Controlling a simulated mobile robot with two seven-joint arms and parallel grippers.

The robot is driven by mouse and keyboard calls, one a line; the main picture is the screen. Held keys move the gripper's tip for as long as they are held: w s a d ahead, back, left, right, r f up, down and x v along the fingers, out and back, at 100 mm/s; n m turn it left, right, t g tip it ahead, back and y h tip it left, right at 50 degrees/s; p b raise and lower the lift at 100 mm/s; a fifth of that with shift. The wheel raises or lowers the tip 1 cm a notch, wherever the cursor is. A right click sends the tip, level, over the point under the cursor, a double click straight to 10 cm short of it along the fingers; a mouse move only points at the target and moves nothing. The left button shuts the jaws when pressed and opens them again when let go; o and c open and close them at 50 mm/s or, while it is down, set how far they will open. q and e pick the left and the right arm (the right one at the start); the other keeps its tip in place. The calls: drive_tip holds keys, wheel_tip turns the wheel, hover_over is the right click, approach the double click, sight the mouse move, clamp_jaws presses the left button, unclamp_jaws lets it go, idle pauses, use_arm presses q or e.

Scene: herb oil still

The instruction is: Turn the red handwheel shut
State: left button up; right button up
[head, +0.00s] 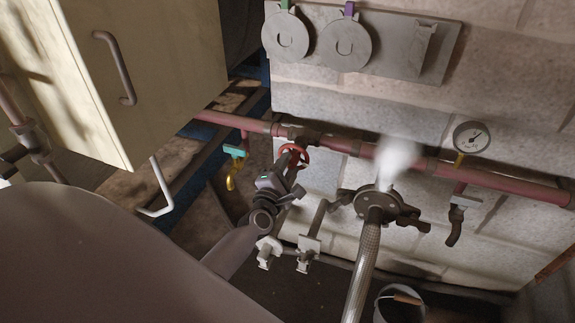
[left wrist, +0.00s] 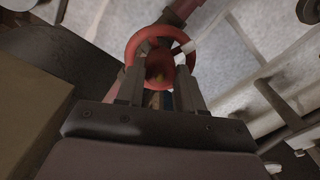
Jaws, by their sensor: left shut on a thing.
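The red handwheel (head: 294,152) sits on the red pipe in the middle of the head view, partly hidden by my left gripper. In the left wrist view the red handwheel (left wrist: 137,41) shows as a ring with a hub behind the fingertips. My left gripper (head: 286,171) is at the wheel, its two fingers (left wrist: 161,84) on either side of the wheel's lower part. It is shut on the handwheel. My right gripper is in neither view.
A red pipe (head: 468,176) runs along the block wall. White vapour (head: 398,158) shows at a dark flange (head: 375,203) with a braided hose (head: 363,265). A gauge (head: 472,138) is at right, a teal-handled valve (head: 234,151) at left. A cream cabinet (head: 165,65) stands upper left, a bucket (head: 398,305) below.

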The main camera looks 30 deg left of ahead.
use_arm(q)
drive_tip(key=m+p, duration=0.1)
drive_tip(key=m, duration=0.2)
drive_tip(key=shift+m, duration=0.4)
drive_tip(key=shift+m+p, duration=1.7)
drive_tip(key=shift+m, duration=3.7)
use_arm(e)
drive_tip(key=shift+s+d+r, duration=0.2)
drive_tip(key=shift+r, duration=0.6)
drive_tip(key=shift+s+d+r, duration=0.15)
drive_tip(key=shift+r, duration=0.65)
use_arm(q)
drive_tip(key=o, duration=1)
drive_tip(key=shift+o, duration=0.2)
drive_tip(key=shift+s, duration=0.15)
drive_tip(key=v, duration=0.7)
drive_tip(key=shift+p, duration=0.45)
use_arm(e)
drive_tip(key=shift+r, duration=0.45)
